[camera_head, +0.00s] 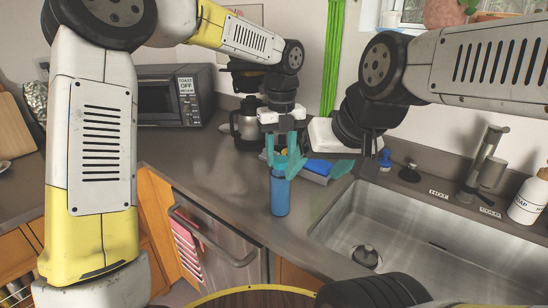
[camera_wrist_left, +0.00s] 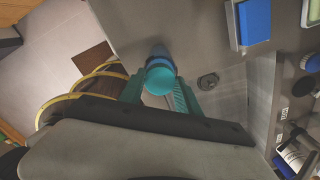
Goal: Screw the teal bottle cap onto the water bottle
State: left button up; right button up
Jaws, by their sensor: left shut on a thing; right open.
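The blue water bottle (camera_head: 280,194) stands upright on the grey counter, close to its front edge. It shows below the cap in the left wrist view (camera_wrist_left: 160,51). My left gripper (camera_head: 285,168) is over the bottle, pointing down, with its teal fingers on either side of the bottle's top. In the left wrist view the round teal cap (camera_wrist_left: 159,81) is between these fingers, in line with the bottle. The fingers hide the joint, so I cannot tell how tightly the cap sits. My right gripper (camera_head: 340,168) is to the right, open, partly hidden by its wrist.
A blue-topped grey block (camera_head: 318,168) lies right of the bottle. The steel sink (camera_head: 430,250) is at the right, with a faucet (camera_head: 485,160) and soap bottle (camera_head: 529,197). A coffee maker (camera_head: 248,122) and toaster oven (camera_head: 160,97) stand behind. The counter left of the bottle is clear.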

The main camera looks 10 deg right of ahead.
pick_arm(q)
jog(key=shift+s+f, duration=0.1)
jog(key=shift+f, duration=0.1)
jog(key=m, duration=0.6)
jog(key=shift+f, duration=0.15)
grip_shut()
jog(key=o, duration=1.4)
grip_release()
